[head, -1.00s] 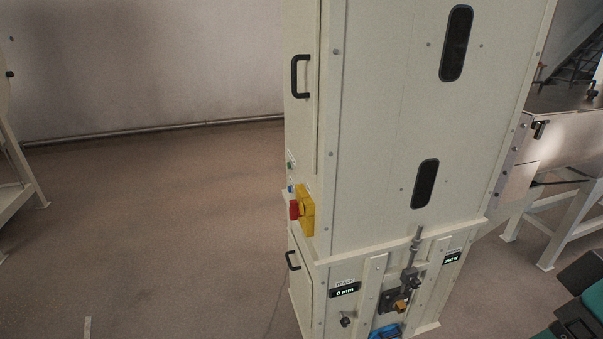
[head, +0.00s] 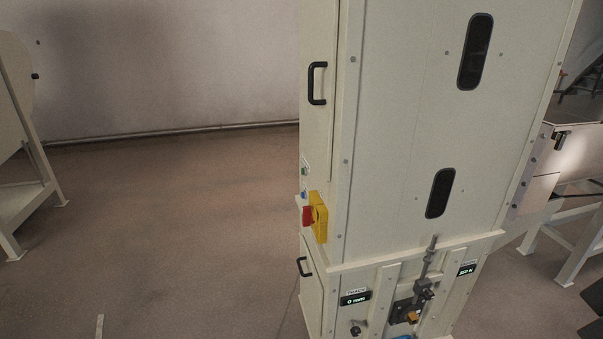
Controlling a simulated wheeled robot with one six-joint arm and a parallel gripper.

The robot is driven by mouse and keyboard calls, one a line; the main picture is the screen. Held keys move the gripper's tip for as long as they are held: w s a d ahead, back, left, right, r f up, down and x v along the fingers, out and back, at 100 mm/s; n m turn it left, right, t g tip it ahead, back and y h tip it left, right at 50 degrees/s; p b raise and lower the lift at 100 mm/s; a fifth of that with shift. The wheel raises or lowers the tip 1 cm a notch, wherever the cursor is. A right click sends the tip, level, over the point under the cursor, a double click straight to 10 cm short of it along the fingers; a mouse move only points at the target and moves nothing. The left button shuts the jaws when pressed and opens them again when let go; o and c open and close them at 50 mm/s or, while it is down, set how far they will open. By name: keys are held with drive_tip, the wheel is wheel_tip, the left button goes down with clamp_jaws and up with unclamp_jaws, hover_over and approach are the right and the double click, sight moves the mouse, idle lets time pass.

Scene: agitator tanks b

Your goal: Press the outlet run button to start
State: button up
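A tall cream cabinet (head: 395,150) stands right of centre in the head view. On its narrow left side are a small green button (head: 304,171) and, below it, a small blue button (head: 304,194). Small labels sit by them, too small to read, so I cannot tell which is the outlet run button. Just below is a yellow switch housing (head: 319,217) with a red knob (head: 308,216). My gripper is not clearly in view; dark parts at the lower right edge may be my arm.
Black handles (head: 317,83) stick out from the cabinet's left side. A lever mechanism (head: 425,275) and small displays (head: 355,299) are on its lower front. A metal tank on a cream frame (head: 568,205) stands at right, another frame (head: 35,165) at left.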

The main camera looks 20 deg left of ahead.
clamp_jaws()
idle(1.7)
